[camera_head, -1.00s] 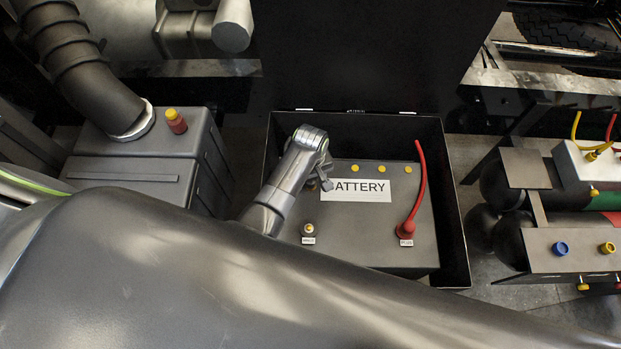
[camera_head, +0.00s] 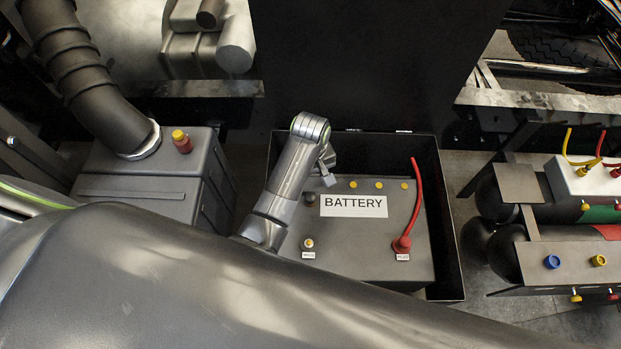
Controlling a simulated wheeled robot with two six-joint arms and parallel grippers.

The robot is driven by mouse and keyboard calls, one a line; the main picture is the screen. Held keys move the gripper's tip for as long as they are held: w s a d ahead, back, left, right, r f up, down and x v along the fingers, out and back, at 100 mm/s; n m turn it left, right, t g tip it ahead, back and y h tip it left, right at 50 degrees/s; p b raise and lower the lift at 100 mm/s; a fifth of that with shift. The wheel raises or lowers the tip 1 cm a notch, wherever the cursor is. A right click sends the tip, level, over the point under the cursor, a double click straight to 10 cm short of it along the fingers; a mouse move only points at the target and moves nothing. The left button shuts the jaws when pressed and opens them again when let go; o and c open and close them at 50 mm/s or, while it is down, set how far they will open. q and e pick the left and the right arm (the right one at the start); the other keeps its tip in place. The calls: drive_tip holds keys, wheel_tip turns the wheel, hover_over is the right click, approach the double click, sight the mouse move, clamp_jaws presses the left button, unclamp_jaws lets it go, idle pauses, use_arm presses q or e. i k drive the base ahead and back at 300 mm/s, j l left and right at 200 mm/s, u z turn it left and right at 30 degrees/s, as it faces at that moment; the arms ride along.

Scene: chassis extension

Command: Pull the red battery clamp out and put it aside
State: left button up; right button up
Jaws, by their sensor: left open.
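The battery (camera_head: 358,248) is a grey block marked BATTERY, sitting in an open black box (camera_head: 452,240). The red clamp (camera_head: 402,244) sits on the battery's front right terminal, and its red cable rises up and back from it. My left gripper (camera_head: 328,170) is open over the back left part of the battery, up and left of the red clamp and clear of it. Nothing shows between its fingers, which are small and partly hidden by its wrist. My right gripper is out of view.
A large grey link of my own arm covers the foreground. The raised black lid (camera_head: 375,70) stands behind the box. A grey tank (camera_head: 150,185) with a red and yellow cap stands left. Air tanks with coloured fittings (camera_head: 552,262) stand right. Floor shows between box and tanks.

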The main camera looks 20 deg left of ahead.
sight(402, 243)
drive_tip(key=k, duration=1.5)
